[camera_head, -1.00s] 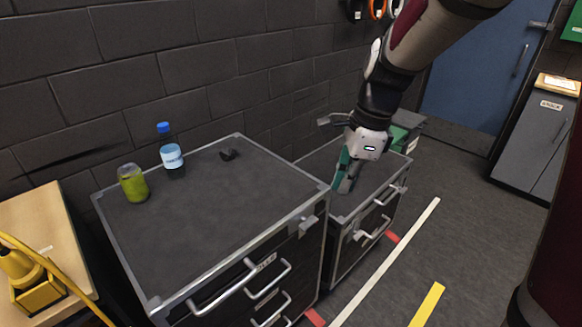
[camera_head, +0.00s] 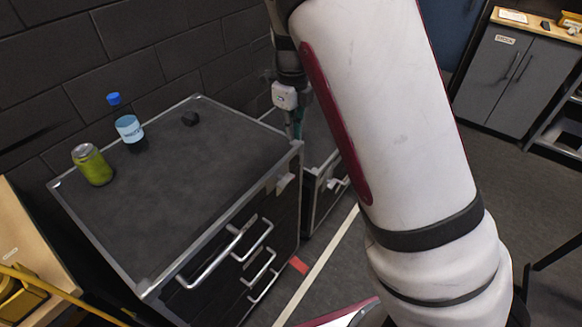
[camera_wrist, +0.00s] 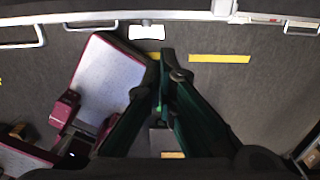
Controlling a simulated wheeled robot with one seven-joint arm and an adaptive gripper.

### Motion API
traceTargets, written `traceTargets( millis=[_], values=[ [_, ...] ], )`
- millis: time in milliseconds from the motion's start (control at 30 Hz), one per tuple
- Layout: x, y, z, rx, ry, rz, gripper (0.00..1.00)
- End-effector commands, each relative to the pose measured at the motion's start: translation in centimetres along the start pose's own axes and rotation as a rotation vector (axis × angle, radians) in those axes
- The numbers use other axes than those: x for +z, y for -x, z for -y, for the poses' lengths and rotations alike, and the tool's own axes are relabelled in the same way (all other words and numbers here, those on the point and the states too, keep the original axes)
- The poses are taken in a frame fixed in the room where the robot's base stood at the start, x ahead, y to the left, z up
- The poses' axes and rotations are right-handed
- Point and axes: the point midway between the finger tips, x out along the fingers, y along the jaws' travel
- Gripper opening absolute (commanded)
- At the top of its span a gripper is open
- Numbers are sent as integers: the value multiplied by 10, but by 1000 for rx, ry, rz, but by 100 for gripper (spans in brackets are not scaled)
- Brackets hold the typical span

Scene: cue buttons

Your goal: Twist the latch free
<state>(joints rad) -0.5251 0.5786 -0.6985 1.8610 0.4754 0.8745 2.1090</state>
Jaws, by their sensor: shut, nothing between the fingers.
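A small grey metal fitting (camera_head: 284,183), which may be the latch, sits on the front of the nearer black case (camera_head: 200,165), near its top right corner. My gripper (camera_head: 298,125) is beyond that corner, apart from the fitting, and partly hidden by the case and my arm in the head view. In the wrist view my gripper's dark green fingers (camera_wrist: 160,60) come together at the tips with nothing between them. A pale metal piece (camera_wrist: 225,8) shows at the top edge there; I cannot tell whether it is the same fitting.
The nearer case has several bar handles (camera_head: 212,262) on its front.

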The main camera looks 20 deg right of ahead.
Motion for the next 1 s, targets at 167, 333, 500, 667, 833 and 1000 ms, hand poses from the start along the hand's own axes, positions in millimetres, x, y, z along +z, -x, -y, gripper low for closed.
traceTargets(
  millis=[167, 333, 500, 667, 833, 1000],
  values=[
    [0, -7, 0, 2, 1, -2, 0],
    [-1, -32, 0, 3, -1, -4, 0],
    [-2, -65, 0, 2, 0, -4, 0],
    [-2, -96, 0, 3, 0, -4, 0],
    [-2, -122, -1, 2, 1, -2, 0],
    [0, -136, -1, 1, 3, 0, 0]
  ],
)
